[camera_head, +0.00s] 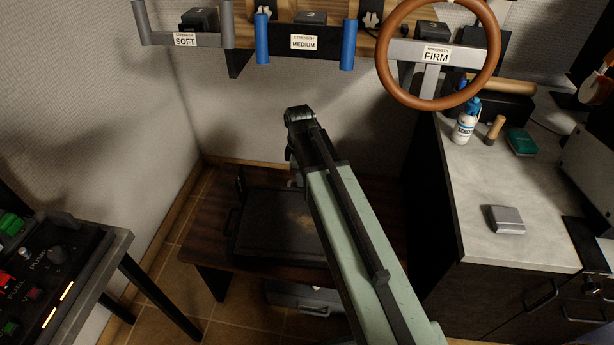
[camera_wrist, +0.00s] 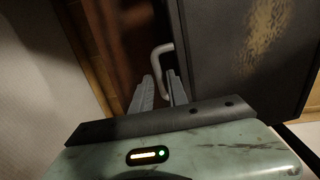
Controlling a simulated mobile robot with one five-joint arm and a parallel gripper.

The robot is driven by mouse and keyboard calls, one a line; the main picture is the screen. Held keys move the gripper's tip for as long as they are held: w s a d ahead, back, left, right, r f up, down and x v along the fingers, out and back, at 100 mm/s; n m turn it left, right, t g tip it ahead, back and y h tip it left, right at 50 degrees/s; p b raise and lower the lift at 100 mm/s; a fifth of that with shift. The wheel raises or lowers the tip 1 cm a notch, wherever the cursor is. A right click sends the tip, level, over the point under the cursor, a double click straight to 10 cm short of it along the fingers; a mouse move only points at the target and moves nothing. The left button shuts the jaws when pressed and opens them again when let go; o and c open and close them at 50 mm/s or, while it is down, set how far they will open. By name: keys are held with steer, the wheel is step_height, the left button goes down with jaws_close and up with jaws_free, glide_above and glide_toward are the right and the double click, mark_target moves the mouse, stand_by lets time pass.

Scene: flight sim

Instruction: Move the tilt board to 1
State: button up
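The tilt board is a dark, flat board (camera_head: 275,222) on a low wooden table, in the middle of the head view, partly covered by my arm. In the wrist view its dark face (camera_wrist: 235,55) fills the upper right. A light bent handle (camera_wrist: 156,57) stands out from the board's left edge there. My gripper (camera_wrist: 160,77) has its two fingers apart, with the lower part of the handle showing between their tips. I cannot tell whether they touch it. In the head view my gripper is hidden behind my arm.
The wooden table (camera_head: 190,230) stands in a corner by the wall. A control panel (camera_head: 50,280) is at the left. A counter (camera_head: 480,185) at the right holds a bottle (camera_head: 465,125) and a grey box (camera_head: 506,220). A steering wheel (camera_head: 390,75) hangs above.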

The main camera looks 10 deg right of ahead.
step_height(320, 180, up, 8)
steer(key=p, duration=0.7)
steer(key=shift+s+p, duration=0.25)
steer(key=shift+p, duration=0.15)
steer(key=shift+a+f, duration=0.1)
